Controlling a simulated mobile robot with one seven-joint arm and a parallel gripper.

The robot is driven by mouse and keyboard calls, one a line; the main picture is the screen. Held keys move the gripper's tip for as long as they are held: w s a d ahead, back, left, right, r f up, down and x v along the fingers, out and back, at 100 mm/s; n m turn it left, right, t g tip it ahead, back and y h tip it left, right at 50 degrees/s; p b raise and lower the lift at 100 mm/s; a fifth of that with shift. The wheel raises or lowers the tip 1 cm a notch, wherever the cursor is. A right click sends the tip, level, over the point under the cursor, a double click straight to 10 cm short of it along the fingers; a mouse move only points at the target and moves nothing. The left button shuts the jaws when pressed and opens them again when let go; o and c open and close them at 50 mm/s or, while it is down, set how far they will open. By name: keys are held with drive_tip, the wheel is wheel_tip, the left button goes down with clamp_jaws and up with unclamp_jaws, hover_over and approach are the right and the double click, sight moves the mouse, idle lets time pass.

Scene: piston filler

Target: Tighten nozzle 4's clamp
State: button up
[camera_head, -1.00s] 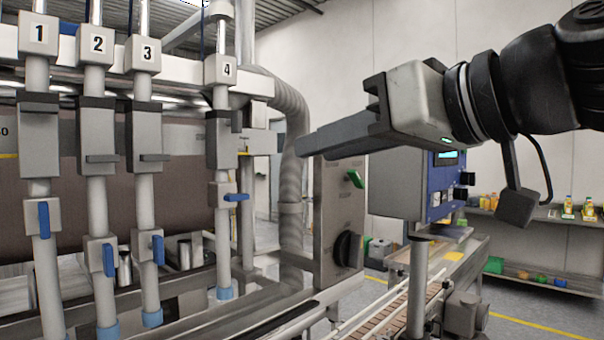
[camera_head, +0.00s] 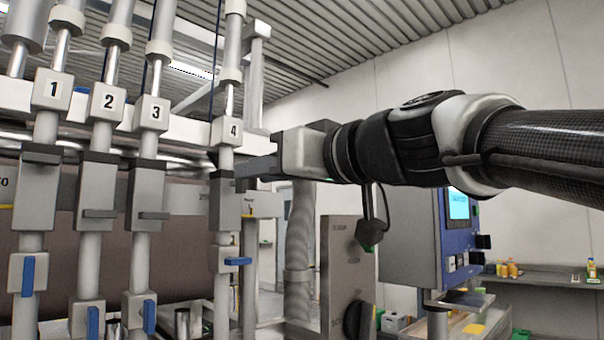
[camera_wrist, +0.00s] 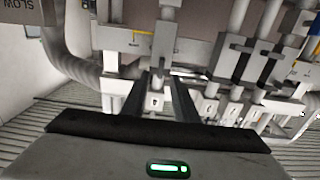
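Nozzle 4 is the rightmost numbered column, with its label block (camera_head: 227,131) above and a grey clamp (camera_head: 222,205) with a dark top below. A horizontal bar sits near the clamp's lower part, hard to make out. My gripper (camera_head: 243,176) reaches in from the right, its fingertips at the clamp's top edge in the head view. In the wrist view my gripper (camera_wrist: 162,85) is open, with two dark fingers apart. The upside-down label block (camera_wrist: 155,102) shows between them, and the clamp (camera_wrist: 166,42) lies beyond. I cannot tell whether the fingers touch anything.
Nozzles 1 to 3, with similar clamps such as nozzle 3's (camera_head: 147,195), stand close on the left. A blue valve lever (camera_head: 238,261) sits below nozzle 4's clamp. A ribbed hose (camera_head: 300,235), a grey knob panel (camera_head: 345,270) and a blue control box (camera_head: 458,240) stand on the right.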

sight(241, 182)
drive_tip(key=x, duration=0.3)
drive_tip(key=shift+w+a, duration=0.2)
clamp_jaws()
